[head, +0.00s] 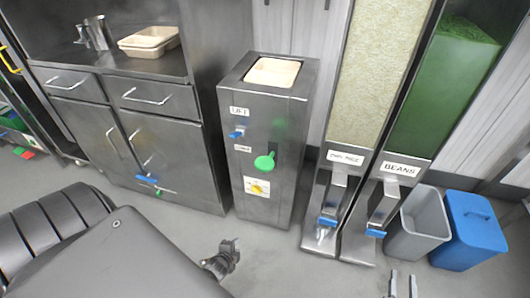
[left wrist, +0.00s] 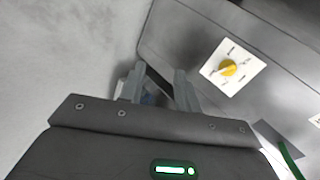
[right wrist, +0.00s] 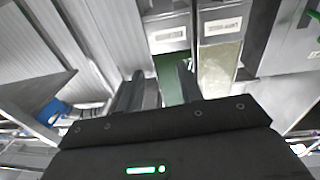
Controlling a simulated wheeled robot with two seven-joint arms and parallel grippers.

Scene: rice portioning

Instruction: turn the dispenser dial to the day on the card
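The yellow dial (head: 257,189) sits on a white plate low on the front of a steel cabinet (head: 231,200). In the left wrist view the dial (left wrist: 228,68) is at the upper right, with several printed marks around it too small to read. My left gripper (head: 222,258) is below and left of the dial, apart from it. In the left wrist view my left gripper (left wrist: 160,90) is open and empty. My right gripper (head: 403,284) is at the lower right, open and empty, far from the dial. I cannot make out a day card.
A rice dispenser (head: 345,159) and a beans dispenser (head: 403,169) stand to the right, then a grey bin (head: 420,222) and a blue bin (head: 474,232). The floor in front is clear.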

